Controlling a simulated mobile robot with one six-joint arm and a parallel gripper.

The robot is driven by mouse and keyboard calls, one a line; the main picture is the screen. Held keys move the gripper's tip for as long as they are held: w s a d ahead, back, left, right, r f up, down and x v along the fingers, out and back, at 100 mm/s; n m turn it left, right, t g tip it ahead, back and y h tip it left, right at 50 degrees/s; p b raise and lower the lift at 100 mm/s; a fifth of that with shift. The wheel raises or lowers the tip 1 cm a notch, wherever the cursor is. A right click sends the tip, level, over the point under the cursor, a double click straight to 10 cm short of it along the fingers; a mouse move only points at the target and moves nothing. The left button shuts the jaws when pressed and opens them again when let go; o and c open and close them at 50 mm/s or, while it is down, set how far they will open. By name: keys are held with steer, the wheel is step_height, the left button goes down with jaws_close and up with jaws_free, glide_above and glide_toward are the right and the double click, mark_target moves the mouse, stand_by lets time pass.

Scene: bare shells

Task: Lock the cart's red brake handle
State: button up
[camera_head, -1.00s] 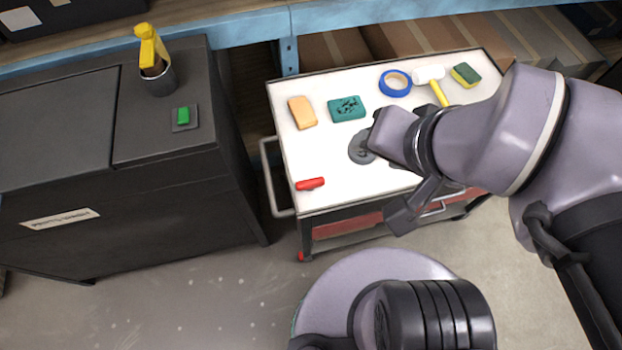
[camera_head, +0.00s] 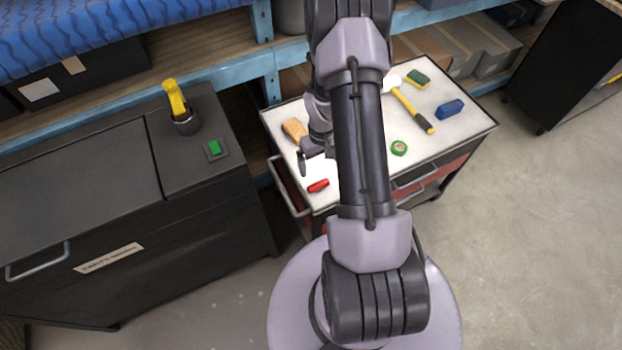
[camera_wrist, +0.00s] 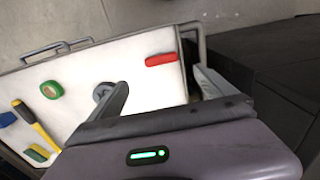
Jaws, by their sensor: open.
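The red brake handle (camera_head: 318,186) lies on the white top of the cart (camera_head: 470,122), near its front left corner in the head view. It also shows in the wrist view (camera_wrist: 160,59), near the cart's edge. My gripper (camera_head: 311,158) is above the left part of the cart top, a little behind the handle in the head view. In the wrist view my gripper (camera_wrist: 162,86) has its two fingers spread wide, with nothing between them. The red handle appears beyond the fingertips, apart from them. My arm hides the middle of the cart.
On the cart top are an orange block (camera_head: 292,130), a hammer (camera_head: 413,107), a green tape roll (camera_head: 398,148), a blue block (camera_head: 450,109) and a sponge (camera_head: 418,78). A dark cabinet (camera_head: 120,200) stands left of the cart. A blue-edged shelf (camera_head: 225,68) runs behind.

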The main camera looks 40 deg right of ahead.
mark_target(319, 184)
step_height(319, 184, down, 12)
steer(key=shift+a+r+b, duration=0.1)
steer(key=shift+r+b, duration=0.05)
steer(key=shift+b, duration=0.85)
steer(key=shift+c, duration=0.4)
steer(key=c, duration=1.3)
